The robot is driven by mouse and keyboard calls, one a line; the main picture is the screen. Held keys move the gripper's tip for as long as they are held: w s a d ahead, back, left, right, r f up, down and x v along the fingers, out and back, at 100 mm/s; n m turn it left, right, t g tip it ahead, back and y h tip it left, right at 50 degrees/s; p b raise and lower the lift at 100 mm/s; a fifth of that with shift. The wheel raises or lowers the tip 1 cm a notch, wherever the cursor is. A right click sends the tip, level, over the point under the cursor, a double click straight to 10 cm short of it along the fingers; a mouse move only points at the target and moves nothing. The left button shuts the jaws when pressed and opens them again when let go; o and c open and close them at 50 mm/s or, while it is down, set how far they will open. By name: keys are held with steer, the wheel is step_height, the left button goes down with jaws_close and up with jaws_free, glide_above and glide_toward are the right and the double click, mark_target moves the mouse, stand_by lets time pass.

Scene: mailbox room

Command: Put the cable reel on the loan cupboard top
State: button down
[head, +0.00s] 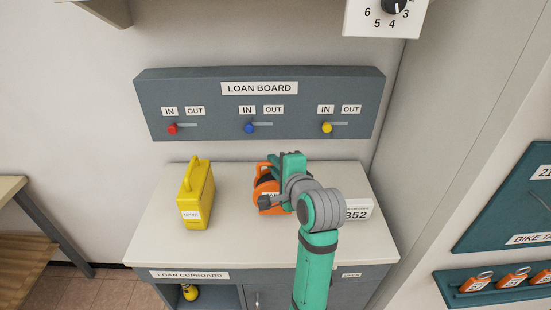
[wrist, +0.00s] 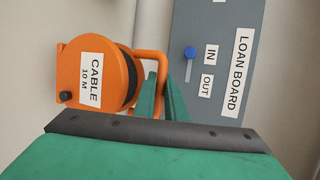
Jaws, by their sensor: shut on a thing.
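The orange cable reel (head: 268,193) shows behind my arm at the middle of the loan cupboard top (head: 235,236). I cannot tell whether its base touches the surface. In the wrist view the reel (wrist: 112,78) has a white label reading CABLE 10 M and a dark drum edge. My gripper (head: 290,163) is green and shut on the reel's handle; its fingers also show in the wrist view (wrist: 163,98) at the handle. My arm hides the reel's right part in the head view.
A yellow case (head: 196,197) stands at the top's left, and a white box marked 352 (head: 358,211) at its right. The loan board (head: 260,103) is on the wall behind. The top's front left is clear. A teal panel (head: 515,205) with orange tags below hangs at right.

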steer(key=shift+w+a+f, duration=0.1)
steer(key=shift+w+f, duration=0.25)
steer(key=shift+f, duration=0.05)
steer(key=shift+w+d+f, duration=0.1)
steer(key=shift+d+f, duration=0.05)
steer(key=shift+f, duration=0.65)
steer(key=shift+d+f, duration=0.1)
steer(key=shift+f, duration=0.65)
steer(key=shift+a+f, duration=0.1)
steer(key=shift+a, duration=0.3)
steer(key=c, duration=1.8)
jaws_free()
steer(key=shift+d+f, duration=0.2)
steer(key=shift+d+r, duration=0.1)
steer(key=shift+r, duration=0.1)
steer(key=v, duration=1.2)
steer(key=shift+f, duration=0.1)
